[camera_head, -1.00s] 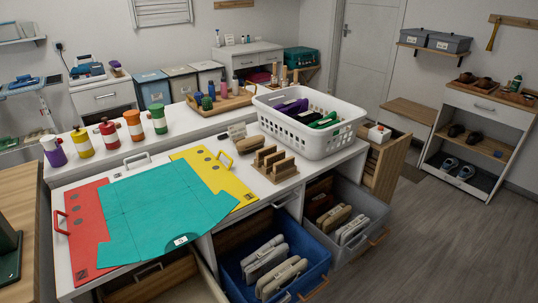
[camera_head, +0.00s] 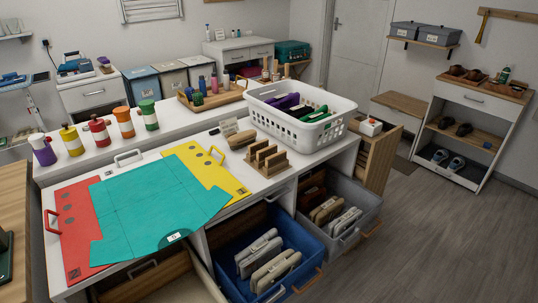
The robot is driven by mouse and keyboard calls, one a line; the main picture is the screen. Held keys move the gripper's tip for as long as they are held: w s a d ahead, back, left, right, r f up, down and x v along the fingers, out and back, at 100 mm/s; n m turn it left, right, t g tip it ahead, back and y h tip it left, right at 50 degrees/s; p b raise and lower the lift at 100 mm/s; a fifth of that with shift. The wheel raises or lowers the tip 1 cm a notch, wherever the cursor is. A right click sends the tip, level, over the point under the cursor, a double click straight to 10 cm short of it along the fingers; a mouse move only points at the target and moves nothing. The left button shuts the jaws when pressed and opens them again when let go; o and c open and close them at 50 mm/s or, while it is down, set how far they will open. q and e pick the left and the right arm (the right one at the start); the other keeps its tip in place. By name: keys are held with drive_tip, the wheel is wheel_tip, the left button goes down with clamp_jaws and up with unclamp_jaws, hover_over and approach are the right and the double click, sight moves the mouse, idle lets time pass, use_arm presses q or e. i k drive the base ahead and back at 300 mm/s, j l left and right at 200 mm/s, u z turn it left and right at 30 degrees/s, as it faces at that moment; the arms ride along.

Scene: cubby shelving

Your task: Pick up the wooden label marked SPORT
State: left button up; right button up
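No label that I can read as SPORT shows in the head view. A small pale tag (camera_head: 228,126) stands on the white counter (camera_head: 190,131) behind a tan brush-like object (camera_head: 242,139), but its marking is too small to read. A wooden slotted holder (camera_head: 267,163) stands on the counter in front of the white basket (camera_head: 318,131). Neither of my grippers is in view.
A teal sheet (camera_head: 150,205) lies over red (camera_head: 75,235) and yellow (camera_head: 200,170) panels on the counter. Below are a blue bin (camera_head: 226,268) and a grey bin (camera_head: 365,203). A shoe shelf (camera_head: 462,135) stands right. The floor (camera_head: 400,250) between is clear.

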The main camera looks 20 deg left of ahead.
sight(261, 155)
drive_tip(key=i+l+u, duration=0.15)
drive_tip(key=u, duration=0.3)
drive_tip(key=i+l+u, duration=0.2)
drive_tip(key=u, duration=0.2)
drive_tip(key=i+l+u, duration=0.1)
drive_tip(key=l+u, duration=0.15)
drive_tip(key=u, duration=0.2)
drive_tip(key=i+l+u, duration=0.1)
drive_tip(key=l+u, duration=0.15)
drive_tip(key=u, duration=0.15)
